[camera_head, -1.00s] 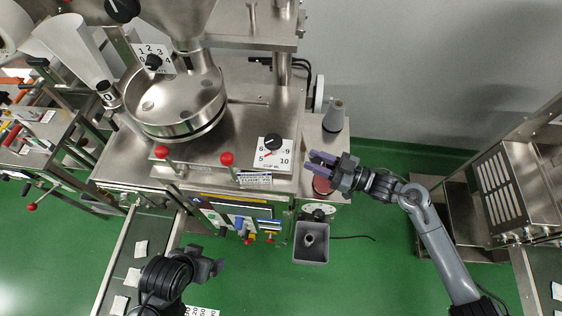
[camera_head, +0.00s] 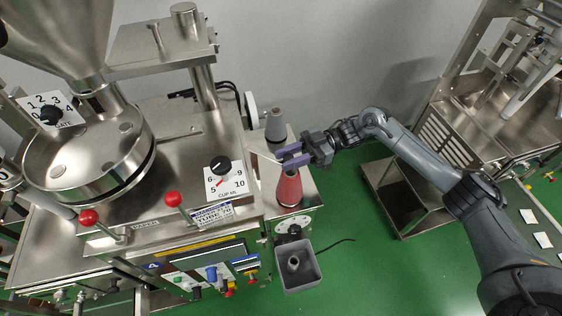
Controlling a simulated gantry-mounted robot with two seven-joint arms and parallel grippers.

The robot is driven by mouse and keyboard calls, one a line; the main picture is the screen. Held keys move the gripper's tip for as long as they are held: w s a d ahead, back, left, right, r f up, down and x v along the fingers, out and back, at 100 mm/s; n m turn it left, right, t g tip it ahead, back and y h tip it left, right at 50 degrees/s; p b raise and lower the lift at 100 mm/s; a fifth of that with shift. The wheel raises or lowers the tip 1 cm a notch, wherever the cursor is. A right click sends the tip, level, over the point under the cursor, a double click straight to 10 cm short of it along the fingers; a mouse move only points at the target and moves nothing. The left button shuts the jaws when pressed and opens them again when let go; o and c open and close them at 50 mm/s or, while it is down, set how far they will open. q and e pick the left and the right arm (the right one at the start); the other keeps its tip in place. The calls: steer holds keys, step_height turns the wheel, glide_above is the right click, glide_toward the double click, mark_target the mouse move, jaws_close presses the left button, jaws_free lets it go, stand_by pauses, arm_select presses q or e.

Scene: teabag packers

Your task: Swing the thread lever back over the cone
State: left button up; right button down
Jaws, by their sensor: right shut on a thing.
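A red thread cone (camera_head: 289,188) stands upright on the steel shelf at the right side of the machine. My right gripper (camera_head: 288,154), with purple fingers, comes in from the right just above the cone's top. It is shut on the thread lever (camera_head: 264,154), a thin pale bar that runs left from the fingers toward the machine. The held end is hidden between the fingers. I cannot tell whether the lever touches the cone. My left gripper is out of view.
A grey cone (camera_head: 275,126) stands behind the red one. A dial plate (camera_head: 224,181) and red-knobbed levers (camera_head: 173,199) are left of the cone. A grey bin (camera_head: 298,269) hangs in front, below the shelf.

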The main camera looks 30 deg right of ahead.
steer(key=c, duration=0.9)
jaws_free()
steer(key=shift+d, duration=0.1)
steer(key=shift+o, duration=0.2)
steer(key=s+d+b, duration=0.1)
steer(key=d+b, duration=0.4)
steer(key=d, duration=0.5)
steer(key=shift+s+d, duration=0.3)
steer(key=shift+d, duration=0.05)
